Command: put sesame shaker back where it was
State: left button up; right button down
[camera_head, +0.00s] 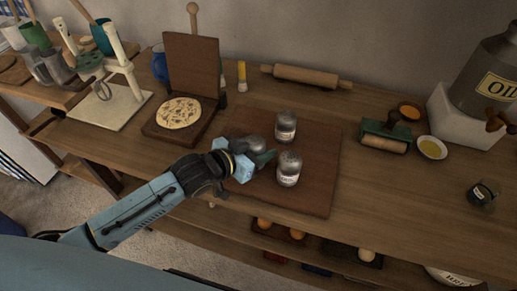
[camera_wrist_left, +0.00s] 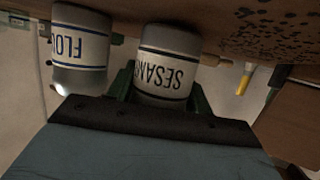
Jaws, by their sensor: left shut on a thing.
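The sesame shaker (camera_wrist_left: 165,72), a grey shaker with a white label, is between the green fingers of my left gripper (camera_wrist_left: 160,95), which is shut on it. Its label reads upside down in the left wrist view. My right gripper is not in view.
A press with a flatbread (camera_head: 180,113) is to the left. A rolling pin (camera_head: 305,76) lies behind. A stamp roller (camera_head: 385,139) and small bowls are to the right.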

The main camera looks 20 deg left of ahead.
pick_arm(q)
jog(key=shift+f, duration=0.2)
jog(key=o, duration=1)
jog(key=shift+f, duration=0.1)
jog(key=shift+o, duration=0.2)
jog(key=shift+r, duration=0.25)
jog(key=p+v, duration=0.1)
jog(key=v, duration=1.1)
jog(key=shift+f, duration=0.1)
